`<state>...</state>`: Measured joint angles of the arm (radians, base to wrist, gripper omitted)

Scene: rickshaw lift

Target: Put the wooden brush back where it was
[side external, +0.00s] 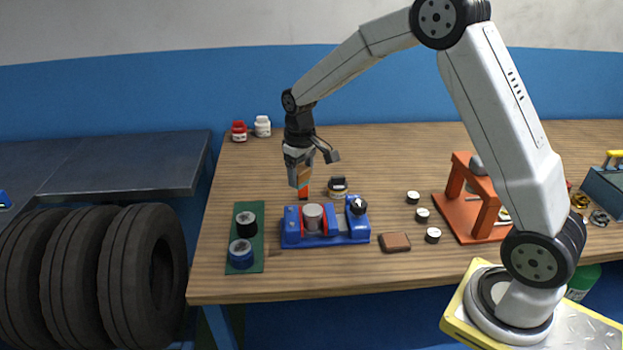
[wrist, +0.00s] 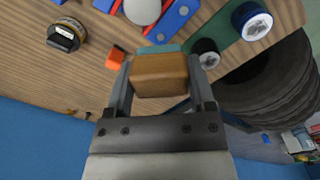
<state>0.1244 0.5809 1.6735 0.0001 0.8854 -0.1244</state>
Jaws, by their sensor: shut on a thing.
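My gripper (side external: 298,165) is above the back left of the table, behind the blue vise. It is shut on a wooden block-shaped thing, apparently the wooden brush (side external: 298,178), held between both fingers. In the wrist view my gripper (wrist: 160,72) has the brush (wrist: 158,78) between its fingers, with a teal part showing at its far edge. The brush's lower end is small in the side view, and I cannot tell whether it touches anything.
A small orange block (wrist: 115,58) is close by the brush. The blue vise (side external: 325,237) holds a grey cylinder. A green mat (side external: 246,262) with two round pieces lies left.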

